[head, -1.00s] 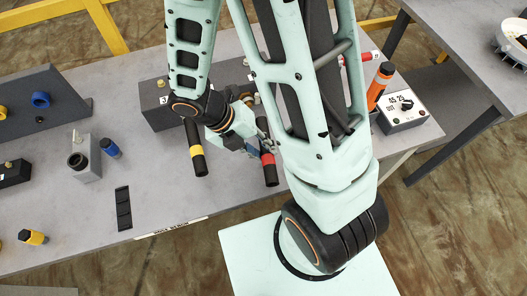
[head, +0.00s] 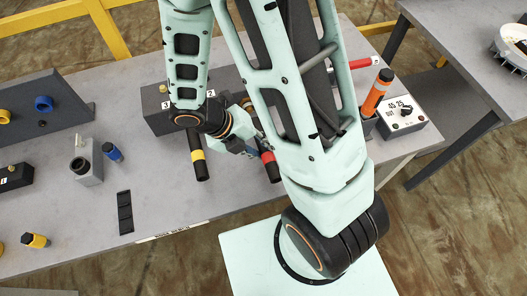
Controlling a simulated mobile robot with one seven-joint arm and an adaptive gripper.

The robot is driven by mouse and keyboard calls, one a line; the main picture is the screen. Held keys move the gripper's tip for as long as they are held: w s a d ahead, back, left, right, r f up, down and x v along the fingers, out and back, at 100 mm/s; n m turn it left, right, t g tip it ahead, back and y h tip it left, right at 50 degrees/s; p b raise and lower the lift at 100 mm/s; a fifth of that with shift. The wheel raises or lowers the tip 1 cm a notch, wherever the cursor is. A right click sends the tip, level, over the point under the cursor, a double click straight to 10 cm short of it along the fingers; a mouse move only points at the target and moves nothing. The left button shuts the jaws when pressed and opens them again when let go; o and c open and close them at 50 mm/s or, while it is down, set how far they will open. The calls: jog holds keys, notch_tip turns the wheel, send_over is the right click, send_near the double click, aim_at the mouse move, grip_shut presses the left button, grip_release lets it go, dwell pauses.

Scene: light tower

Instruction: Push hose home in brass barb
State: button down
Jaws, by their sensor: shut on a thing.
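A black hose with a red band (head: 267,157) points toward the front of the table from the dark block (head: 172,121). My gripper (head: 257,147) is shut on this hose near the red band. Another black hose with a yellow band (head: 198,156) sticks out of the same block to the left, apart from my gripper. The brass barb at the inner end of the red-banded hose is hidden behind my arm, so I cannot tell how far the hose sits on it.
A grey holder (head: 87,165), blue-capped piece (head: 113,151) and black strip (head: 125,212) lie at left. An orange tool (head: 376,93) and a dial box (head: 402,118) stand at right. The table front between the strip and my arm is clear.

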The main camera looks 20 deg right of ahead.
jog(key=shift+w+p, duration=0.3)
jog(key=shift+w, duration=0.85)
jog(key=shift+p, duration=0.55)
dwell(0.9)
jog(key=shift+w+p, duration=0.8)
jog(key=shift+w, duration=1.25)
jog(key=c, duration=1.5)
grip_release()
jog(key=shift+c, duration=0.2)
jog(key=shift+r, duration=0.1)
jog(key=v, duration=1.1)
jog(key=shift+a+r, duration=0.25)
jog(key=shift+r, duration=0.1)
